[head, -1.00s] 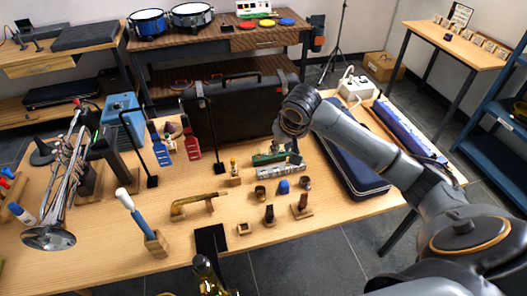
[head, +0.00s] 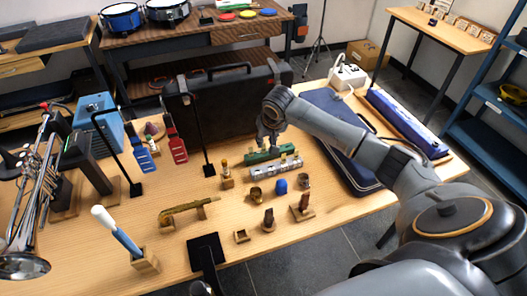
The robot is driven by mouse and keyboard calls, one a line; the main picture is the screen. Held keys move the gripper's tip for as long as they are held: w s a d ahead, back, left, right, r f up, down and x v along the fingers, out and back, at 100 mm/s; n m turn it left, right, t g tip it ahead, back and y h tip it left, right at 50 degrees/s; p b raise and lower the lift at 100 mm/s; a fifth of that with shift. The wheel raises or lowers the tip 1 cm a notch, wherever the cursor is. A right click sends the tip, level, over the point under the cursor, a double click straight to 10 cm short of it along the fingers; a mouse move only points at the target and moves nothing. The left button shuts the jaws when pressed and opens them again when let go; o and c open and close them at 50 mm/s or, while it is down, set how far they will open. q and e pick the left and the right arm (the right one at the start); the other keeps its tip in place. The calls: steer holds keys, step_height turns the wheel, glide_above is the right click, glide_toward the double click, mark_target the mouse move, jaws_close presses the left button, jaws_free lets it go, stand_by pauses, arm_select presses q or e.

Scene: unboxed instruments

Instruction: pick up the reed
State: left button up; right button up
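I cannot single out the reed with certainty among the small pieces at the front middle of the table. These include a brown piece on a wooden stand (head: 303,207), a dark brown upright piece (head: 269,218) and a small square wooden holder (head: 241,236). My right gripper (head: 271,145) points down just behind and over a green bar-shaped object (head: 258,157), beyond those small pieces. Its fingers are small and partly hidden, so I cannot tell their opening or any contact. My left gripper is not in view.
A silver bar (head: 276,169), a blue piece (head: 281,187) and a brass-coloured horn-shaped piece (head: 186,211) lie nearby. A black case (head: 225,105) stands behind; a dark blue case (head: 340,135) lies right. Thin black stands rise left of the gripper. The front right tabletop is clear.

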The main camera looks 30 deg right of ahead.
mark_target(264, 145)
steer(key=x, duration=0.3)
steer(key=shift+w+a+f, duration=0.1)
steer(key=shift+w+f, duration=0.1)
steer(key=shift+f, duration=0.15)
steer(key=shift+w+f, duration=0.2)
steer(key=shift+f, duration=0.25)
steer(key=c, duration=0.4)
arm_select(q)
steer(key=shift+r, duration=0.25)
arm_select(e)
steer(key=shift+c, duration=0.3)
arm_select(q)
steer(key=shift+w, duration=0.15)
arm_select(e)
steer(key=shift+r, duration=0.1)
